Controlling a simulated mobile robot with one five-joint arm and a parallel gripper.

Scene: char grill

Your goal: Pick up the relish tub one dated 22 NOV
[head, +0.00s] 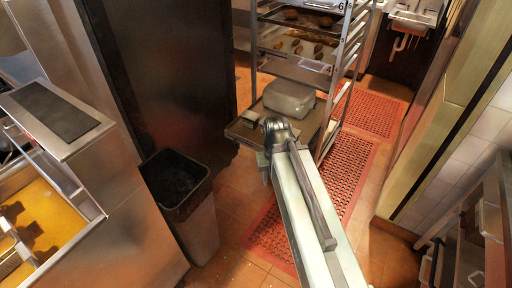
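A pale, translucent boxy tub (290,98) sits on the low shelf (238,132) of the wheeled rack. A small greyish item (250,118) lies to its left, near the shelf's left side. No label or 22 NOV date is readable on either, so I cannot tell which is the relish tub. My gripper (268,140) is at the far end of my arm, in front of the shelf's near edge and just below the small item. Its fingers are too small and too hidden by the arm to show whether they are open or hold anything.
The rack's upper trays (300,47) hold several brown food pieces. A tall dark panel (165,65) and an open grey bin (190,205) stand left of my arm. A red perforated mat (345,172) covers floor to the right. A steel shelf unit (462,225) is at lower right.

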